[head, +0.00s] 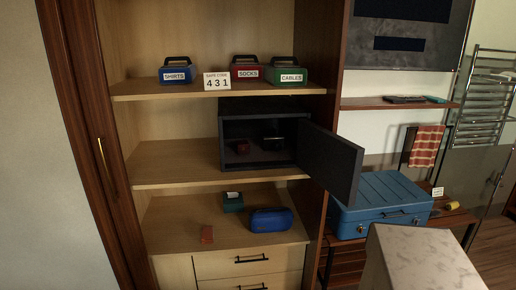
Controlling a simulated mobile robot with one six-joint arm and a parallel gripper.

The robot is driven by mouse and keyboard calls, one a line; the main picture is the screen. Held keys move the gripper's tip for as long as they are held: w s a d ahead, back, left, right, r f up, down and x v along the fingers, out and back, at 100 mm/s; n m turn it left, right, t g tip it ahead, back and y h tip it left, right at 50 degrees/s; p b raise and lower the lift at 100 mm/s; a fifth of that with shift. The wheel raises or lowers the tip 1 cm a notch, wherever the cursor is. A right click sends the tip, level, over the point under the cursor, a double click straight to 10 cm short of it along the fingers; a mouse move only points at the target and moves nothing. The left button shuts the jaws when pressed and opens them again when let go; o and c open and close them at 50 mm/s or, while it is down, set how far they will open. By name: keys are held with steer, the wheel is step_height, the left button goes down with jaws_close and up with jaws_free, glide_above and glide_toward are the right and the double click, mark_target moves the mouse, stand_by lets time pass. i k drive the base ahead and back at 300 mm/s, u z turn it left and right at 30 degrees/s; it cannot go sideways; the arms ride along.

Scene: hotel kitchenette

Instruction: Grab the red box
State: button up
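A red box with a black handle and a "SOCKS" label (246,71) stands on the top shelf of the open wardrobe. It is between the "SAFE CODE 431" card (217,81) and a green box labelled "CABLES" (287,72). A small dark red item (243,147) lies inside the open safe (223,157) on the middle shelf. My gripper does not show in the head view.
A blue "SHIRTS" box (175,71) stands left of the card. The safe door (331,162) swings out to the right. A blue pouch (271,220) and green box (233,203) sit below. A blue suitcase (382,203) and pale marbled block (420,260) stand right.

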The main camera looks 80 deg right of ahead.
mark_target(243, 146)
steer(key=z, duration=4.55)
steer(key=i, duration=0.1)
steer(key=u, duration=3.55)
steer(key=i, duration=0.6)
steer(key=z, duration=0.2)
steer(key=k, duration=0.6)
steer(key=u, duration=0.05)
